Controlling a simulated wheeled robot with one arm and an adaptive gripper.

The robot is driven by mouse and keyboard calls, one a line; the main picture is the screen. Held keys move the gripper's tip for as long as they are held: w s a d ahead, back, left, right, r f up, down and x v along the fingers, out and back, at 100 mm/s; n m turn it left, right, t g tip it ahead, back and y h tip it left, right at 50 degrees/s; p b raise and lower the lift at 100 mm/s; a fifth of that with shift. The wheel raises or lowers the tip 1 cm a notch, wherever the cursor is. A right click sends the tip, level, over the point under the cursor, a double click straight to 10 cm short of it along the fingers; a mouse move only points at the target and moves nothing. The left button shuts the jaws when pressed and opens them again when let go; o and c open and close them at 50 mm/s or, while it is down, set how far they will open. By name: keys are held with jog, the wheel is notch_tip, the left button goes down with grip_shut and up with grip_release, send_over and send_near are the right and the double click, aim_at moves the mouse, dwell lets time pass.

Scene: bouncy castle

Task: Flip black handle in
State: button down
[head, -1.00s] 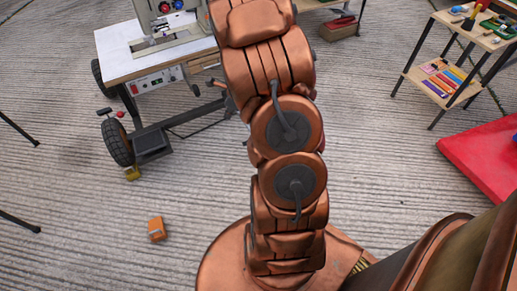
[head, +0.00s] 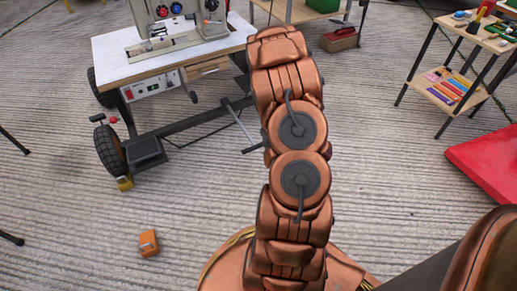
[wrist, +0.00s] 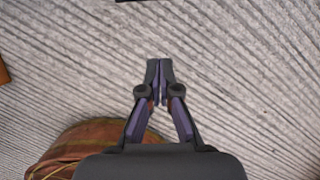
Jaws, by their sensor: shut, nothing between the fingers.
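A sewing machine table with a white top (head: 108,57) stands on a wheeled frame at the upper left of the head view. A small dark lever-like part (head: 193,97) hangs under its front edge, near a wooden drawer. A grey bar (head: 243,130) slants down at the frame's right side. I cannot tell which of these is the black handle. My gripper (wrist: 159,68) shows in the wrist view, shut and empty, above bare ribbed floor. In the head view my gripper is hidden by my arm.
A small orange box (head: 149,243) lies on the floor at the lower left. A shelf rack (head: 453,88) and a red mat (head: 490,158) are at the right. The floor between is clear.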

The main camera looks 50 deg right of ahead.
jog(key=w+d+f+b, duration=0.2)
jog(key=w+f+b, duration=0.2)
jog(key=f, duration=0.6)
jog(key=shift+w+d, duration=0.15)
jog(key=shift+w, duration=1.1)
jog(key=shift+w+p, duration=0.15)
jog(key=shift+p, duration=0.55)
